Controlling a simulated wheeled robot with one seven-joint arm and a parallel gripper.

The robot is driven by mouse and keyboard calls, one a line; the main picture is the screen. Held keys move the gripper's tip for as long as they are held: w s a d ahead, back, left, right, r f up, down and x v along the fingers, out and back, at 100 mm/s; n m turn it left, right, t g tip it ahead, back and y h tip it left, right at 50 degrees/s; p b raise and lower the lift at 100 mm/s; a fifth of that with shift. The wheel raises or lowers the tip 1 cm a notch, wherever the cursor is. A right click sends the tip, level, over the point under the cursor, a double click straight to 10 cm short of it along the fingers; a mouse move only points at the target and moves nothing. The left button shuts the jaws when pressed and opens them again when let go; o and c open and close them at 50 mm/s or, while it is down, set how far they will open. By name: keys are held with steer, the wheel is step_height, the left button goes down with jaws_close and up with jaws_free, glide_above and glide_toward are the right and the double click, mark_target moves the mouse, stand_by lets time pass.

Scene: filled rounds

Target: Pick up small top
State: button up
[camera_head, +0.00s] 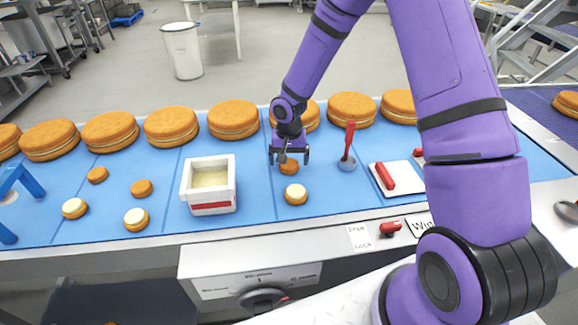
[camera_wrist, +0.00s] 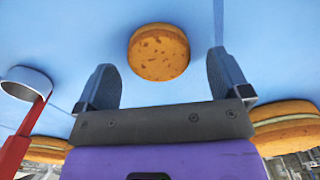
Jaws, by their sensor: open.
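A small top (camera_head: 289,167), a plain golden-brown round, lies on the blue belt (camera_head: 330,205) under my gripper (camera_head: 289,157). In the wrist view this small top (camera_wrist: 158,52) shows whole, with darker patches, between and slightly beyond the fingertips of my gripper (camera_wrist: 161,65). The jaws are open and empty, with a clear gap on both sides of the top. I cannot tell their exact height above it. Two more small tops (camera_head: 97,175) (camera_head: 142,187) lie to the left. Small rounds with pale filling (camera_head: 296,194) (camera_head: 136,219) (camera_head: 75,208) sit nearer the front edge.
A white tub (camera_head: 210,201) of pale filling stands left of my gripper. Several large filled rounds (camera_head: 233,119) line the belt's back.

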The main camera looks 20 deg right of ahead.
steer(key=shift+f, duration=0.65)
steer(key=c, duration=0.8)
steer(key=shift+o, duration=0.2)
steer(key=shift+r, duration=0.15)
